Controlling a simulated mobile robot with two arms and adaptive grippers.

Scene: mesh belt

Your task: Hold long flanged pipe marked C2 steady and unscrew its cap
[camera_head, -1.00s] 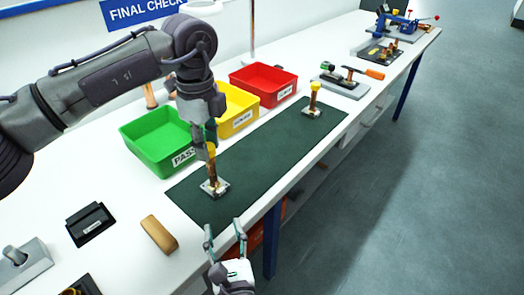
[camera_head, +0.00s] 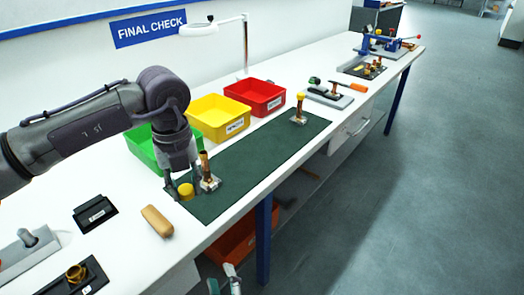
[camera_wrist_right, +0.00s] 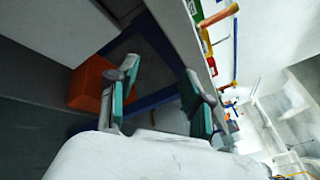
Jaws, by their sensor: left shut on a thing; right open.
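A brown flanged pipe (camera_head: 206,168) stands upright on its square flange (camera_head: 210,184) on the dark green mat (camera_head: 255,160), its top bare. My left gripper (camera_head: 182,190) is just left of it, pointing down and shut on a yellow cap (camera_head: 186,190), apart from the pipe. Whether the cap touches the mat I cannot tell. A second pipe (camera_head: 299,110) with a yellow cap (camera_head: 301,97) stands at the mat's far end. Markings on the pipes are too small to read. My right gripper (camera_head: 225,284) is open and empty below the table's front edge; its spread fingers show in the right wrist view (camera_wrist_right: 157,92).
Green (camera_head: 146,150), yellow (camera_head: 221,128) and red (camera_head: 256,108) bins line the back of the mat. A tan block (camera_head: 157,221) and a black holder (camera_head: 95,214) lie at left. An orange bin (camera_head: 232,247) is under the table.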

